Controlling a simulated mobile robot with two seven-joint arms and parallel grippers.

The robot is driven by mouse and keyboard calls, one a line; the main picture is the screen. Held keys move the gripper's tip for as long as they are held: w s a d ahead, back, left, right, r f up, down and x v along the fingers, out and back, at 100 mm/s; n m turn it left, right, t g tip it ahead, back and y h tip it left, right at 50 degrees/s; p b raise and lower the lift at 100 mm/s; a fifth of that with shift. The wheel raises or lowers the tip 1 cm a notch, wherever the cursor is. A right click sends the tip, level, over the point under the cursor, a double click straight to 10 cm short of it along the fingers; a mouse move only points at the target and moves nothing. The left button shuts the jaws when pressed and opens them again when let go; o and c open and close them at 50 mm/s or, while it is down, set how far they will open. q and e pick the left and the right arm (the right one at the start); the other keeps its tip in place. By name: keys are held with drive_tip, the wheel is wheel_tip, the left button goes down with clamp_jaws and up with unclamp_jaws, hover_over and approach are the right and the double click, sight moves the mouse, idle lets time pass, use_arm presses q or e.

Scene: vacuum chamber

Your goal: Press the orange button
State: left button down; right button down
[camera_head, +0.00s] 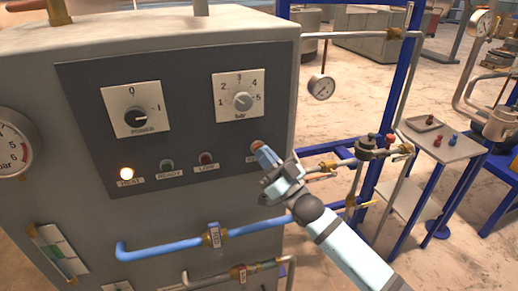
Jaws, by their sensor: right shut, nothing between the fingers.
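The orange button (256,144) is at the right end of the lower row on the dark control panel (185,100). Only its upper edge shows; my right gripper covers the rest and part of the label below it. My right gripper (264,154) is shut and empty, with its fingertips at the button; I cannot tell whether they touch it or press it in. My right arm comes in from the lower right. My left gripper is not in view.
The panel also has a glowing HEAT lamp (126,174), two dark lamps, a power knob (136,118) and a bar knob (242,101). Blue pipe (170,247) runs below. Gauges, blue posts and a small side table (440,150) stand to the right.

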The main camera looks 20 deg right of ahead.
drive_tip(key=shift+s, duration=0.65)
drive_tip(key=shift+s+d+p, duration=0.1)
drive_tip(key=shift+s+p, duration=0.9)
drive_tip(key=shift+s, duration=1.5)
drive_tip(key=s+d+f+m+g+h+p, duration=0.1)
drive_tip(key=s+f+g+h, duration=0.4)
drive_tip(key=s+f, duration=0.6)
drive_tip(key=s+d+f+m+g+h+p, duration=0.1)
drive_tip(key=s+f+g+h+p, duration=0.3)
drive_tip(key=s+f, duration=0.7)
wheel_tip(320, 180, down, 7)
drive_tip(key=shift+s+d+r+m+g+h, duration=0.1)
drive_tip(key=shift+s+d+m+g+h, duration=0.2)
drive_tip(key=shift+m+g+h, duration=0.45)
